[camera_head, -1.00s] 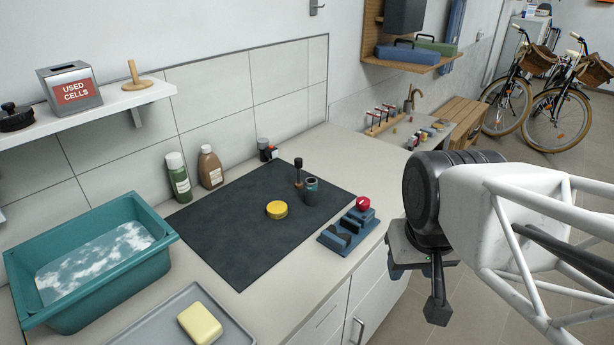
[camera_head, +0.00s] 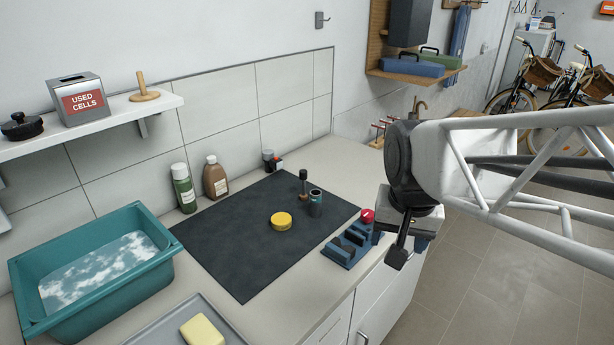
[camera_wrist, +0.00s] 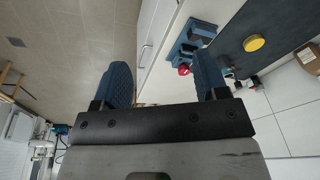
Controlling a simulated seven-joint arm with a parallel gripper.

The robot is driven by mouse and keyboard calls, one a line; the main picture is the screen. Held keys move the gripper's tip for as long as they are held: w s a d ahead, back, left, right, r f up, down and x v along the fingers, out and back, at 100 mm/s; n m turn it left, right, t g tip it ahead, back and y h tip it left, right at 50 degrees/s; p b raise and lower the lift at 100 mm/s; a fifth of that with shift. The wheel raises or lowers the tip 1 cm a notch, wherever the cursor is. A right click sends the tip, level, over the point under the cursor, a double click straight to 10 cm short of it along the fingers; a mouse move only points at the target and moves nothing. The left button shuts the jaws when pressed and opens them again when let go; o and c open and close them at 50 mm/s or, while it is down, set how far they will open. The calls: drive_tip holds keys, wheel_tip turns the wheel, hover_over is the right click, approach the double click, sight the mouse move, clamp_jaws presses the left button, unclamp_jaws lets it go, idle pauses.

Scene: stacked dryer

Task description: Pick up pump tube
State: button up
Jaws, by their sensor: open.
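A short dark grey cylinder with an open top (camera_head: 315,203), which looks like the pump tube, stands upright on the dark mat (camera_head: 225,255). A black-topped piece with a brownish lower part (camera_head: 303,184) stands just behind it. A round yellow piece (camera_head: 281,221) lies to their left. My gripper (camera_head: 398,255) is at the right, beyond the counter's front edge and apart from the tube. In the wrist view my gripper's two blue fingers (camera_wrist: 165,75) are wide apart with nothing between them. The tube is at best partly visible there, beside the right finger.
A blue stand (camera_head: 347,246) and a red knob (camera_head: 367,215) are at the mat's right edge, near my gripper. Two bottles (camera_head: 215,178) stand at the wall. A teal basin (camera_head: 150,275) with water and a tray with yellow soap (camera_head: 202,331) are at the left.

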drive_tip(key=w+a+m, duration=0.2)
drive_tip(key=w+m, duration=0.2)
drive_tip(key=w, duration=0.7)
drive_tip(key=m+g, duration=0.2)
drive_tip(key=m, duration=0.8)
hover_over(316, 200)
drive_tip(key=w, duration=0.2)
wheel_tip(316, 200, down, 12)
drive_tip(key=shift+s+r, duration=0.15)
drive_tip(key=shift+s, duration=0.05)
drive_tip(key=shift+f, duration=1.25)
drive_tip(key=shift+f, duration=2.65)
